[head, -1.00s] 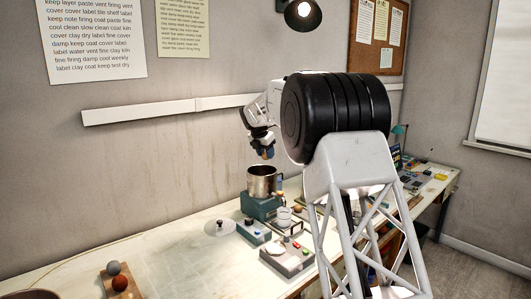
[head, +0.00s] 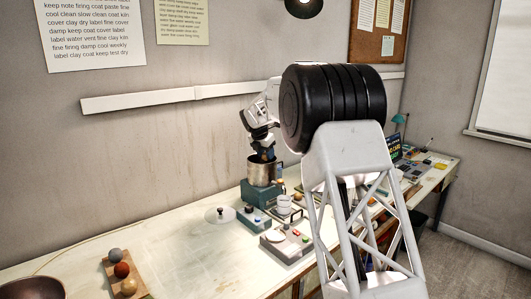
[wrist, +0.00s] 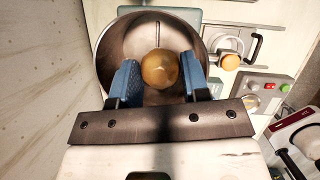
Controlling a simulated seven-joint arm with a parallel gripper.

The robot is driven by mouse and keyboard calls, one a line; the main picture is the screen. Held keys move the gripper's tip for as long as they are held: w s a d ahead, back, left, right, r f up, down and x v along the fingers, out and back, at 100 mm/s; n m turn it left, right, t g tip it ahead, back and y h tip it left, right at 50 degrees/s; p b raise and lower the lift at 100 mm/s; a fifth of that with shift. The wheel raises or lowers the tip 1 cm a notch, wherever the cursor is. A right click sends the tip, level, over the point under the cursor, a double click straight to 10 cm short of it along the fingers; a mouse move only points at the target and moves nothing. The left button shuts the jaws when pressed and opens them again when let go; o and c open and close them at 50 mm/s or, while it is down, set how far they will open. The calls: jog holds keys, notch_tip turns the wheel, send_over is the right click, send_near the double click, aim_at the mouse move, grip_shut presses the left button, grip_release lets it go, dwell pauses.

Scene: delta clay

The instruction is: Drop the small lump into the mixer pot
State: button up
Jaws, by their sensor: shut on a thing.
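The small lump (wrist: 160,68) is a round tan-brown ball held between the blue fingers of my gripper (wrist: 158,78) in the wrist view. Behind it lies the open steel mixer pot (wrist: 112,68), with the lump over its inside. In the head view my gripper (head: 264,156) points down at the mouth of the pot (head: 262,174), its fingertips around rim level. The pot sits on a teal mixer base (head: 258,197). The lump is hidden in the head view. I cannot tell how far the lump is above the pot's floor.
A pale lid (head: 219,217) with a dark knob lies left of the mixer. A control box (head: 287,243) with coloured buttons and a white cup (head: 284,204) stand nearby. A wooden board (head: 122,272) with several balls is at the front left, beside a brown bowl (head: 32,289).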

jog(key=o, duration=1)
jog(key=v, duration=0.7)
jog(key=shift+s+r, duration=0.15)
jog(key=shift+r, duration=0.25)
